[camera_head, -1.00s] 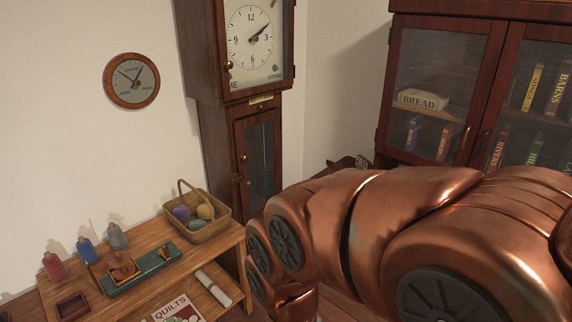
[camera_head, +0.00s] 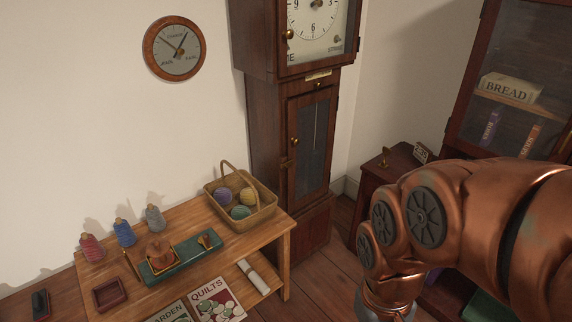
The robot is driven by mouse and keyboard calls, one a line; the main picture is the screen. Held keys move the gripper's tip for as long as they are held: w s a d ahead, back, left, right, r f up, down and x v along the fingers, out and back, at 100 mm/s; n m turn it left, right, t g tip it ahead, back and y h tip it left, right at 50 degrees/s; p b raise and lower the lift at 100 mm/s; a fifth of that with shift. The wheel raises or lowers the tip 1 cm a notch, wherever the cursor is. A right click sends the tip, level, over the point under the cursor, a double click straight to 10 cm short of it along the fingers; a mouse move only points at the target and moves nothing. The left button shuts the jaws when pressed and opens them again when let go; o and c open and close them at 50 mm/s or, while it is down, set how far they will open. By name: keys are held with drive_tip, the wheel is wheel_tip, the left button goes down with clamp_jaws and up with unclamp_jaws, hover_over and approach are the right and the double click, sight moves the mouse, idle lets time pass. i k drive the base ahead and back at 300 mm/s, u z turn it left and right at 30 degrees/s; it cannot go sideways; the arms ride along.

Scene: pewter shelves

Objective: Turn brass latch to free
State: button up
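I cannot tell for certain which fitting is the brass latch. Small brass fittings show on the tall clock case (camera_head: 265,125): a knob (camera_head: 290,34) at the dial door, a knob (camera_head: 295,141) on the narrow lower door and a small fitting (camera_head: 318,85) under a pale label. A small brass piece (camera_head: 206,241) also stands on the green base on the wooden bench, and another upright brass piece (camera_head: 385,157) stands on the dark side table. No readable "free" mark shows.
The bench (camera_head: 284,240) holds a yarn basket (camera_head: 240,212), several thread spools, a small red tray (camera_head: 109,294) and books on its lower shelf. The dark side table (camera_head: 370,187) and a glazed bookcase (camera_head: 470,95) stand right. Floor shows between bench and side table.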

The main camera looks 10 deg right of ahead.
sight(287, 163)
drive_tip(key=u, duration=0.4)
drive_tip(key=i, duration=0.9)
drive_tip(key=u, duration=0.15)
